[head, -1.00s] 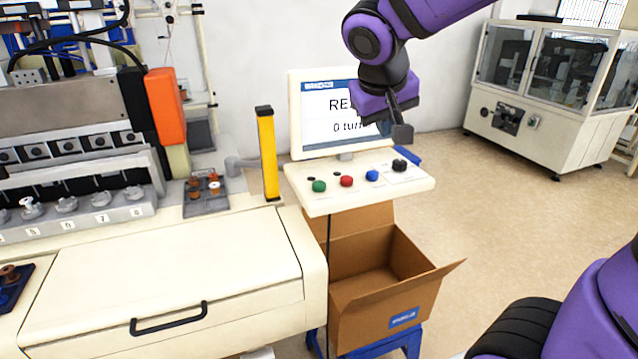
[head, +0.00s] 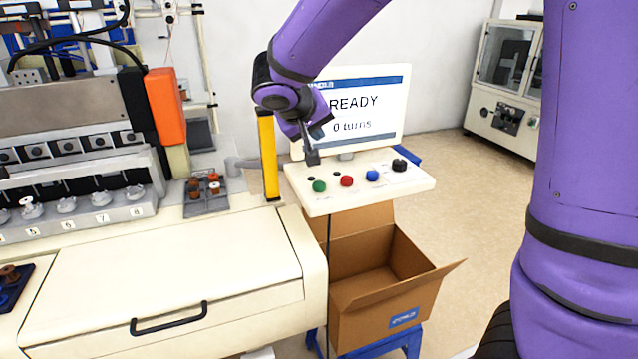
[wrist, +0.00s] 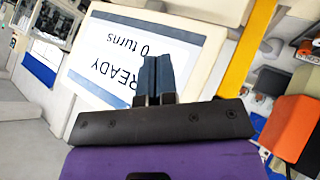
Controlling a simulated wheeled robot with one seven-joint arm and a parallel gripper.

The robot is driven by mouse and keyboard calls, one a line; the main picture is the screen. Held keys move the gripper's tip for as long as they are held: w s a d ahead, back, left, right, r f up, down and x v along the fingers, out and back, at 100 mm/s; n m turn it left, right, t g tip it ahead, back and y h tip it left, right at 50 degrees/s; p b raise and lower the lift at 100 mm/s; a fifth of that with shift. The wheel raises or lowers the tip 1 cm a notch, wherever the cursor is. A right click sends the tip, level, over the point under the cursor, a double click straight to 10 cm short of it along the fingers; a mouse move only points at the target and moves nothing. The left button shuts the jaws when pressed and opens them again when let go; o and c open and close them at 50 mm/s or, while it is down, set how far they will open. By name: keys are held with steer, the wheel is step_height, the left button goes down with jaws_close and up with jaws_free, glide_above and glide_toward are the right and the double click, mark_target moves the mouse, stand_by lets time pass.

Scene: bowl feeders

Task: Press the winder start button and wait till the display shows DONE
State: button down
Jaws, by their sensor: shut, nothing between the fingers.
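The control panel (head: 330,198) carries a green button (head: 319,186), a red button (head: 347,181), a blue button (head: 372,175) and a black knob (head: 399,165). The display (head: 375,110) behind it reads READY and 0 turns; it shows upside down in the wrist view (wrist: 190,35). My gripper (head: 313,158) is shut and empty, fingers pointing down, above and apart from the green button at the panel's left. In the wrist view my shut fingers (wrist: 153,75) overlap the display, and the buttons are not visible there.
A yellow post (head: 268,160) stands just left of my gripper. An open cardboard box (head: 365,310) sits below the panel. The winder machine (head: 170,285) with its bobbin row fills the left. Open floor lies to the right, before a white cabinet machine (head: 500,125).

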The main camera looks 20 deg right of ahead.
mark_target(317, 183)
steer(key=shift+f, duration=4.4)
steer(key=shift+f, duration=0.1)
steer(key=shift+f, duration=0.3)
steer(key=shift+f, duration=0.7)
steer(key=shift+r, duration=1.1)
steer(key=shift+r, duration=0.1)
steer(key=shift+r, duration=2.45)
